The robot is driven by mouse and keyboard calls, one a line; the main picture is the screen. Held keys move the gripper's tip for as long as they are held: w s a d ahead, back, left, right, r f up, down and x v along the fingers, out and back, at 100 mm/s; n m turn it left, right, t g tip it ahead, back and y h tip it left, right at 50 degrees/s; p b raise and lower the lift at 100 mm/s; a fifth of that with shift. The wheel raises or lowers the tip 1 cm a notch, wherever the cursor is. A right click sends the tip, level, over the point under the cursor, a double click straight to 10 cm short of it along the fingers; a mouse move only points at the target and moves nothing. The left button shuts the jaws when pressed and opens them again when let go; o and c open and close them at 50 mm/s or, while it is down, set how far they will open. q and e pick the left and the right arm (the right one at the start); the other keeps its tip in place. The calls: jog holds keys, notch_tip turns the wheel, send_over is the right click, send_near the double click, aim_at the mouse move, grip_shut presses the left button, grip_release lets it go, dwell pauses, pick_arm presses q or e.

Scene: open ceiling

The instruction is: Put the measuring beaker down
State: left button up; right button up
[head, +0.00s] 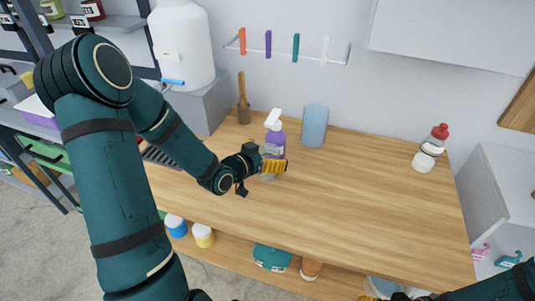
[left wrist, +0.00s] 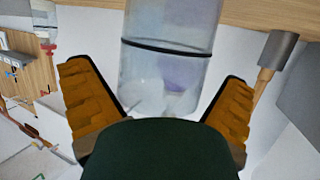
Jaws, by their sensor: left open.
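The measuring beaker (left wrist: 165,70), a clear cylinder with a dark band, stands between the spread fingers of my left gripper (left wrist: 160,110) in the left wrist view. That view is upside down. Purple and white shapes show through the beaker's wall. In the head view my left gripper (head: 273,166) is low over the wooden table (head: 370,200), in front of the purple spray bottle (head: 275,137). It is open, and the beaker is hard to make out there. I cannot tell if a finger touches it. My right gripper (head: 372,297) is cut off at the bottom edge.
A blue translucent cylinder (head: 314,126) stands behind and right of the spray bottle. A red-capped bottle (head: 436,139) stands at the back right. The table's middle and right are clear.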

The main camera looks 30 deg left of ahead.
pick_arm(q)
jog(key=shift+r, duration=0.15)
jog(key=p+v, duration=1.2)
jog(key=shift+p, duration=0.35)
pick_arm(e)
notch_tip(320, 180, up, 13)
jog(key=w, duration=0.2)
jog(key=shift+d+t, duration=0.25)
jog(key=shift+t, duration=0.05)
pick_arm(q)
jog(key=shift+s+d, duration=0.1)
pick_arm(e)
jog(key=shift+s, duration=0.15)
